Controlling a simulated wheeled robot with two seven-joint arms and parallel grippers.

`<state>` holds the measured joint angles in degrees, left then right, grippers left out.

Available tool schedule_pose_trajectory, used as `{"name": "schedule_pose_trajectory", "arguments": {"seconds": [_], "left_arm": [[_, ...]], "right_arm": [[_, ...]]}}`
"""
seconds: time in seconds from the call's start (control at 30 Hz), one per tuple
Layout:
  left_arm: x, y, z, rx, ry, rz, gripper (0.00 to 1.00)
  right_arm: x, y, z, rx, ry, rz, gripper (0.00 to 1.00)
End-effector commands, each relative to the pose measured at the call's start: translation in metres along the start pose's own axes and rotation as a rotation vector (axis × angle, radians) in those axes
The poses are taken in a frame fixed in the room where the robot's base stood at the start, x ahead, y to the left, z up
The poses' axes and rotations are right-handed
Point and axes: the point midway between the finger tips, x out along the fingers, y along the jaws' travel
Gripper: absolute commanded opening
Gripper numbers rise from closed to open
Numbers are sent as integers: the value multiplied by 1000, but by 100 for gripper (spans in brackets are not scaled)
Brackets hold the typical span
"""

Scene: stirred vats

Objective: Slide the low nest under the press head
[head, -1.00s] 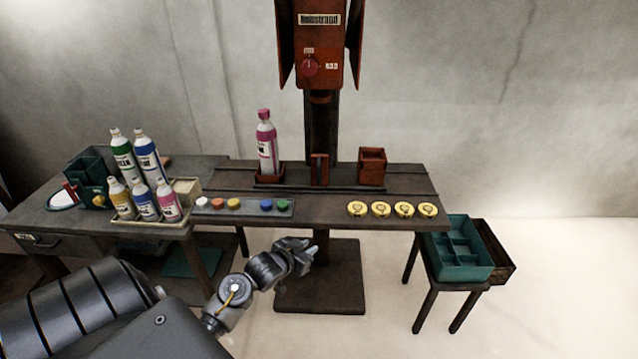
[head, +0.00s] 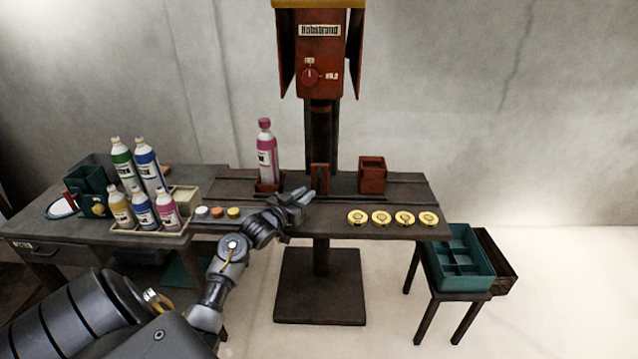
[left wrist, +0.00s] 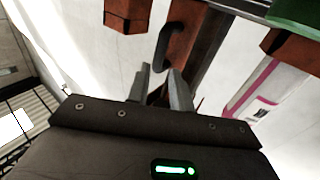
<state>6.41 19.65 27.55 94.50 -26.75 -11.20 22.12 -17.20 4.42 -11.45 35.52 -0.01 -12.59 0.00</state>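The low nest (head: 267,186) is a shallow red holder on the left of the press table's rail, with a pink bottle (head: 267,155) upright in it. Part of it also shows at the right of the left wrist view (left wrist: 292,46). The red press head (head: 320,62) is on a dark column at the table's middle. A taller red nest (head: 372,177) stands right of the column. A slim upright red piece (head: 319,178) stands between the nests. My left gripper (head: 306,197) is over the table's front part, right of the low nest, fingers apart and empty. My right gripper is out of view.
White, orange and yellow discs (head: 217,211) lie at the table's front left; my gripper hides others. Several yellow round pieces (head: 381,217) lie at the front right. Bottles in a tray (head: 150,232) stand left. A teal divided box (head: 459,262) is on a stool.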

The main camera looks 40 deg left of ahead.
Motion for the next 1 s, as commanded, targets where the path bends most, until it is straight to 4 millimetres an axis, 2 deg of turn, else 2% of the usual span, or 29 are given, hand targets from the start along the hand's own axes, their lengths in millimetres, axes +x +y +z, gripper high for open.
{"name": "schedule_pose_trajectory", "arguments": {"seconds": [0.2,0.4,0.57,0.83,1.0], "left_arm": [[43,0,-1,-3,1,-2,22],[69,0,-1,0,0,-1,22],[78,0,0,0,0,-1,22],[79,0,0,1,0,-1,22],[79,0,0,1,-1,-1,0]], "right_arm": [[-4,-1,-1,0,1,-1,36],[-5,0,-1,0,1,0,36],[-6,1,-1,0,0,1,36],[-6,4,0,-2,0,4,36],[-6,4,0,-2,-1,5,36]]}}
